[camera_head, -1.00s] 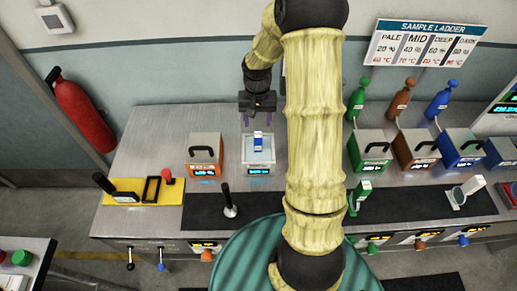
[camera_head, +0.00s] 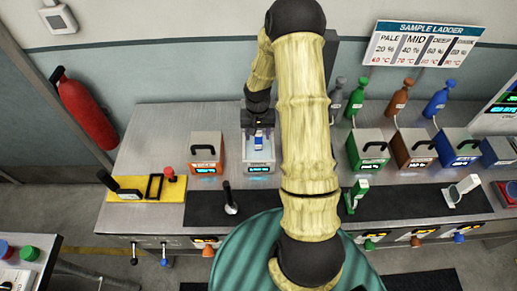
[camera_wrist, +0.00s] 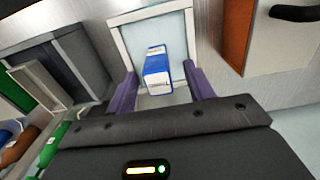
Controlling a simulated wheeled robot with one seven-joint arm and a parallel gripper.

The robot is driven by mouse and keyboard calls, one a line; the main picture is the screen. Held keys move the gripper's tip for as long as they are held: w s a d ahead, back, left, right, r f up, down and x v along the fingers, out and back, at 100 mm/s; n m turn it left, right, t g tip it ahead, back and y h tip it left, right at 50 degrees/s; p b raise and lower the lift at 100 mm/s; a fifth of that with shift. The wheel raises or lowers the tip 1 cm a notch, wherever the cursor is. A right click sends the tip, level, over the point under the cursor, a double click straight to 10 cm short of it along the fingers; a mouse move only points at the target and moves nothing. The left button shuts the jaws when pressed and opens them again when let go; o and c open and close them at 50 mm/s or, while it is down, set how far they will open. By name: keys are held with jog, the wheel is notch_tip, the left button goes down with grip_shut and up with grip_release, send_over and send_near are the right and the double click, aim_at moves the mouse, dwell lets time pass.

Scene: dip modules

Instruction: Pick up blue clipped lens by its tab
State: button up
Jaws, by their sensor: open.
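The blue clipped lens shows as a small blue and white upright piece (camera_wrist: 157,73) in the wrist view, standing over the pale pan of a light-framed device (camera_wrist: 122,42). In the head view the blue piece (camera_head: 259,142) is partly covered by my gripper. My gripper (camera_head: 258,134) is right above and around it. In the wrist view the purple fingers of my gripper (camera_wrist: 164,78) are open, one on each side of the piece, with a gap visible on both sides. I cannot tell which part is the tab.
A grey box with an orange front (camera_head: 206,151) stands close left of the device. Green (camera_head: 372,149), brown (camera_head: 415,148) and blue (camera_head: 457,146) boxes stand to the right. A black-topped stick (camera_head: 230,200) stands in front on the dark mat. A yellow tray (camera_head: 130,192) lies at left.

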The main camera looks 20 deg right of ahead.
aim_at(258, 147)
jog(key=shift+w+d+f+p, duration=0.15)
jog(key=shift+f+p, duration=0.85)
jog(key=shift+f, duration=1.2)
jog(key=shift+c, duration=0.4)
grip_shut()
